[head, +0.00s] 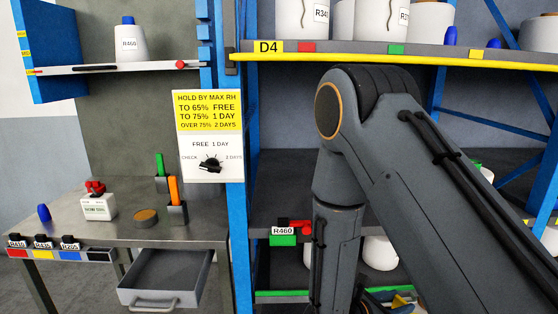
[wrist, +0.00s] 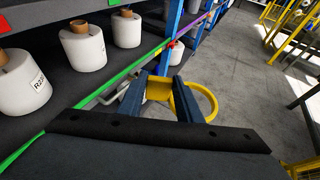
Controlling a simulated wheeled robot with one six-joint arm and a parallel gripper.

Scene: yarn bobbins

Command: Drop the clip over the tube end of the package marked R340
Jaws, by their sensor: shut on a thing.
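In the wrist view my gripper (wrist: 166,98) is shut on a yellow clip (wrist: 212,103), a block between the fingers with a ring to its right. It is out over the aisle, to the right of the shelf edge, apart from the packages. In the head view a white package (head: 306,14) on the top shelf has a label that appears to read R340; its top is cut off by the frame.
A second labelled package (head: 379,20) stands beside it. The wrist view shows white packages with brown tube ends (wrist: 84,45) on a green-edged shelf (wrist: 120,88). At left in the head view is a bench (head: 120,245) with an open drawer (head: 165,278). The aisle floor (wrist: 245,75) is clear.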

